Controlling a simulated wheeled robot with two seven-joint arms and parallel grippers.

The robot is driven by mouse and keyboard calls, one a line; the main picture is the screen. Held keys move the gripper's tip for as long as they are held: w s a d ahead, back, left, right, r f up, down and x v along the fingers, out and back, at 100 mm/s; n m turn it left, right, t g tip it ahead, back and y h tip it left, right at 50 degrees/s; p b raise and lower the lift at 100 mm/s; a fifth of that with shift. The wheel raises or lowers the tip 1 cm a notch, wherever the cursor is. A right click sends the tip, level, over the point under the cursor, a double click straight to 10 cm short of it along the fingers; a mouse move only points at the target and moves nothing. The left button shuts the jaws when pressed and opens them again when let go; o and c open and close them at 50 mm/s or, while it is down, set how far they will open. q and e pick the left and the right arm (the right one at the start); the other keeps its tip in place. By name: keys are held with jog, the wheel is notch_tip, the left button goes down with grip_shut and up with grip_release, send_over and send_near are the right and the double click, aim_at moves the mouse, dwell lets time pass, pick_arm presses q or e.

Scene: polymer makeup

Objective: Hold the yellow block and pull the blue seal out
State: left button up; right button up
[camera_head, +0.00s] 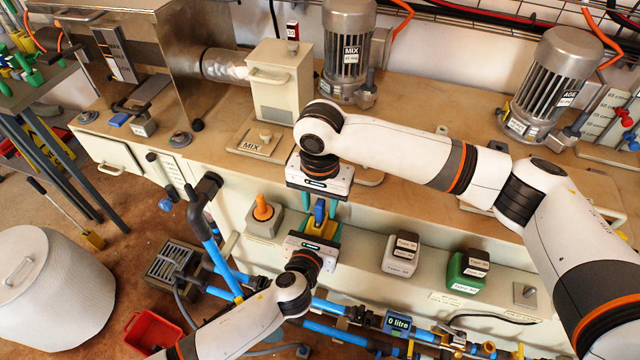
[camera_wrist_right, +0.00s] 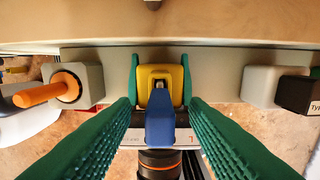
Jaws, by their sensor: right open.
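The yellow block (camera_head: 325,228) sits on the front ledge of the machine, with the blue seal (camera_head: 320,208) standing up from it. The yellow block (camera_wrist_right: 160,74) and blue seal (camera_wrist_right: 160,122) also show in the right wrist view. My left gripper (camera_head: 322,232) reaches in from the front with a finger against each side of the yellow block, shut on it. My right gripper (camera_head: 322,205) points down from above, open. Its green fingers (camera_wrist_right: 161,108) stand on either side of the blue seal, with gaps beside it. The lower part of the seal inside the block is hidden.
A grey block with an orange plug (camera_head: 263,210) stands to the left on the ledge. A white block (camera_head: 400,256) and a green block (camera_head: 464,274) stand to the right. The worktop (camera_head: 440,110) lies behind, with motors (camera_head: 349,55). Blue pipes run below.

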jog(key=shift+f, duration=1.35)
jog(key=shift+c, duration=0.3)
grip_shut()
jog(key=shift+r, duration=0.7)
jog(key=shift+r, duration=2.55)
